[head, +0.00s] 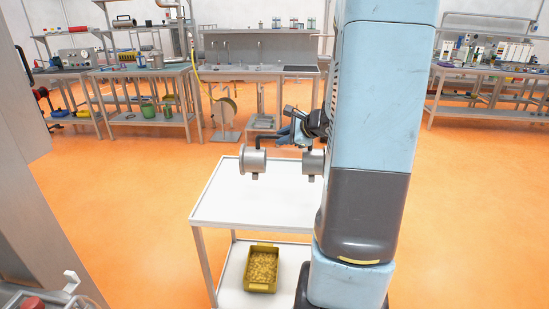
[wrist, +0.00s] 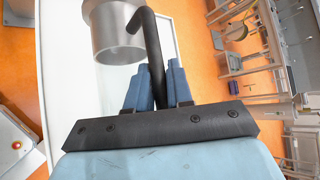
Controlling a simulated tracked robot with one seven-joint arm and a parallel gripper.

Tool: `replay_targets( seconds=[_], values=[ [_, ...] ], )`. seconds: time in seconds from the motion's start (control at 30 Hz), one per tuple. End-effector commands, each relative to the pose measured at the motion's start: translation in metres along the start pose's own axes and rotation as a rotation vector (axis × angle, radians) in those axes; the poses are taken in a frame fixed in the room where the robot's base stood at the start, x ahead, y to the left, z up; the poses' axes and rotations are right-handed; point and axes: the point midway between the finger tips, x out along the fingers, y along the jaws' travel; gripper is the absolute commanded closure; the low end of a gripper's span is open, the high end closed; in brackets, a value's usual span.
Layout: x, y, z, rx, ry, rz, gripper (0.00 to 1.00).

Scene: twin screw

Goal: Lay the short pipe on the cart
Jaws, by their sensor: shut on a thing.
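A short, dark pipe with a bent end (wrist: 150,45) sits between the blue fingers of my gripper (wrist: 157,75). In the head view my gripper (head: 290,132) is above the far part of the white cart (head: 230,205), partly hidden by my arm. The pipe (head: 266,139) points left from it and its end bends down close to a grey metal cylinder (head: 253,162). I cannot tell whether they touch. In the wrist view the cylinder (wrist: 110,35) lies just left of the pipe's bent end. The cart's white top (wrist: 55,80) shows below.
A second grey cylinder (head: 313,162) shows at the cart, partly behind my arm. A yellow bin (head: 262,268) of small parts stands on the lower shelf. The cart top's near left is bare. Workbenches (head: 258,70) line the back, with open orange floor before them.

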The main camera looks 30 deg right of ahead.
Motion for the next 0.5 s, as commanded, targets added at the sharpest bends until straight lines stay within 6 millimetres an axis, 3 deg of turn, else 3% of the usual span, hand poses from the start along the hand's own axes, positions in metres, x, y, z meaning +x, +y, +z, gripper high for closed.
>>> replay_targets(
  seconds=[0.3,0.5],
  values=[
    [0.049,-0.017,-0.013,-0.004,-0.007,0.002,1.00],
    [0.075,-0.013,-0.026,-0.004,-0.006,0.003,1.00]
  ],
)
